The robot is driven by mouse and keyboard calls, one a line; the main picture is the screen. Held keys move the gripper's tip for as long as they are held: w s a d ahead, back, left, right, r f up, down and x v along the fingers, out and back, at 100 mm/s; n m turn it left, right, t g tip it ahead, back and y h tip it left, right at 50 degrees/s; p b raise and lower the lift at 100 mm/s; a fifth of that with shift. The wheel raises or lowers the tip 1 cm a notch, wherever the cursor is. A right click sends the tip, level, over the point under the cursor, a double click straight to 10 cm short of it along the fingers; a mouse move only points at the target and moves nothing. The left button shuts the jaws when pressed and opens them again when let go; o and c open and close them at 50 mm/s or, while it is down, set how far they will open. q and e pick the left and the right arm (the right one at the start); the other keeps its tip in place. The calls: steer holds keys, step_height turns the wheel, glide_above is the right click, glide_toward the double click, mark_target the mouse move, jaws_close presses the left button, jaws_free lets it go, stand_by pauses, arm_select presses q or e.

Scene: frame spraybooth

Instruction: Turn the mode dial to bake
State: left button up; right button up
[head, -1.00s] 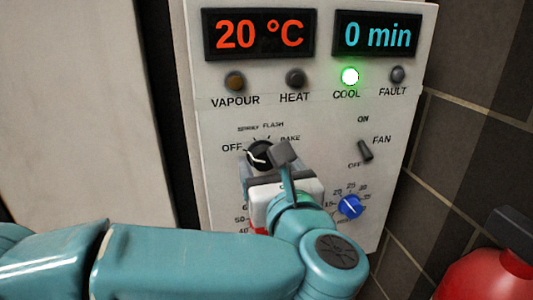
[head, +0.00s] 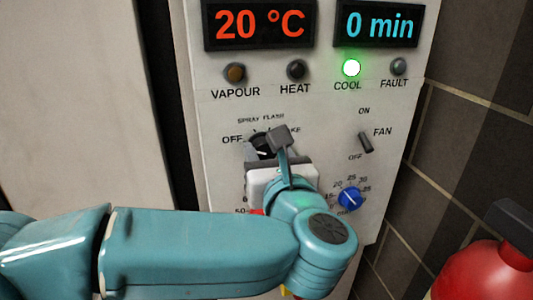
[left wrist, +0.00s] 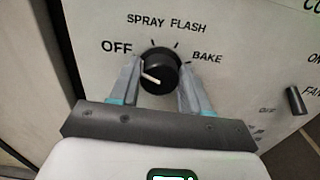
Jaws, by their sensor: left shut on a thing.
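The mode dial (left wrist: 160,72) is a black round knob with a white pointer line, in the middle of the left wrist view. Its line points left and slightly up, toward OFF. SPRAY, FLASH and BAKE (left wrist: 207,58) are printed around it, with BAKE at the right. My left gripper (left wrist: 158,80) has one finger on each side of the dial and is shut on it. In the head view the dial (head: 262,143) is mostly hidden behind my left gripper (head: 264,150) and wrist. My right gripper is not in view.
The control panel (head: 225,115) also carries a fan switch (head: 366,143) and a blue timer knob (head: 349,199) to the right of the dial. The green COOL lamp (head: 351,68) is lit. A red cylinder (head: 490,275) stands at the lower right by a tiled wall.

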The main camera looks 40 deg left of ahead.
arm_select(q)
steer(key=shift+f+m+b, duration=0.1)
steer(key=shift+m+b, duration=0.6)
steer(key=shift+m, duration=0.5)
steer(key=m+b, duration=0.1)
steer(key=m, duration=0.2)
steer(key=shift+w+d+m, duration=0.1)
steer(key=shift+m, duration=0.2)
steer(key=m, duration=0.2)
steer(key=shift+m, duration=0.4)
steer(key=m, duration=0.3)
steer(key=shift+m, duration=0.4)
steer(key=m+p, duration=0.1)
steer(key=m, duration=0.2)
steer(key=shift+w+m+p, duration=0.1)
steer(key=shift+m+p, duration=0.2)
steer(key=shift+p, duration=0.05)
steer(key=m+p, duration=0.1)
steer(key=m, duration=0.2)
steer(key=shift+m+p, duration=0.3)
steer(key=shift+p, duration=0.1)
steer(key=m+p, duration=0.2)
steer(key=m, duration=0.2)
steer(key=shift+f+p, duration=0.1)
steer(key=shift+p, duration=0.3)
steer(key=shift+f+m+p, duration=0.15)
steer(key=shift+m+p, duration=0.7)
steer(key=shift+m, duration=0.55)
steer(key=shift+f, duration=0.1)
